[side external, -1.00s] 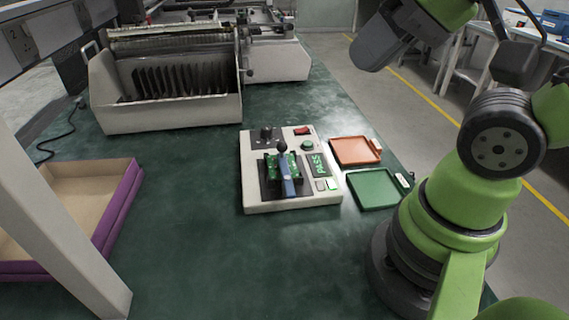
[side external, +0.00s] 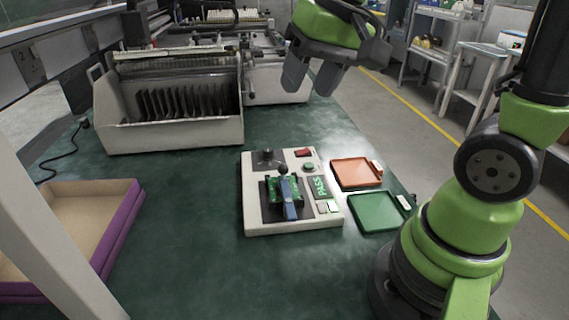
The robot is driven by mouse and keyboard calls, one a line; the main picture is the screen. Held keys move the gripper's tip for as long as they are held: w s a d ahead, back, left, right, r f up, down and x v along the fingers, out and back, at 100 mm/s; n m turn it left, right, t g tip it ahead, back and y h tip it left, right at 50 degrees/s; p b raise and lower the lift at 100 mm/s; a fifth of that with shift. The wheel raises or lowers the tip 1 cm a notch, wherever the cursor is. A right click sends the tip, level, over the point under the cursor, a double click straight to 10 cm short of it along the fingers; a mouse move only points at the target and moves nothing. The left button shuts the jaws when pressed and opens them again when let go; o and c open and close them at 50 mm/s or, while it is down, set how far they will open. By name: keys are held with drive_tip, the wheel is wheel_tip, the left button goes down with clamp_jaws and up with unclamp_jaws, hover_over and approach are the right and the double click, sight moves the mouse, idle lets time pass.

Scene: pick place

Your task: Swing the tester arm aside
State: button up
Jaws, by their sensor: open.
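The tester (side external: 268,228) is a white box on the green table in the middle of the side external view. Its blue arm (side external: 289,206) with a dark ball knob (side external: 283,168) lies across a green circuit board (side external: 272,191) on the dark nest. The tester's display reads PASS (side external: 320,186). My gripper (side external: 309,82) is open and empty, high above and behind the tester, with its fingers pointing down. It is well apart from the blue arm.
An orange tray (side external: 345,177) and a green tray (side external: 372,222) lie empty right of the tester. A white rack (side external: 180,137) with several dark boards stands at the back left. A purple-edged box (side external: 118,232) is at the left. The table's front middle is clear.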

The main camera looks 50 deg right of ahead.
drive_tip(key=w+d+f+m+g, duration=0.1)
drive_tip(key=w+d+f, duration=0.2)
drive_tip(key=f, duration=0.2)
drive_tip(key=w+d+f+g, duration=0.2)
drive_tip(key=w+f, duration=0.1)
drive_tip(key=f, duration=0.1)
approach(286, 180)
drive_tip(key=f, duration=0.2)
drive_tip(key=w+f, duration=0.1)
drive_tip(key=f, duration=0.1)
drive_tip(key=a+f, duration=0.1)
drive_tip(key=f, duration=0.1)
drive_tip(key=shift+w, duration=0.25)
drive_tip(key=shift+r, duration=0.1)
clamp_jaws()
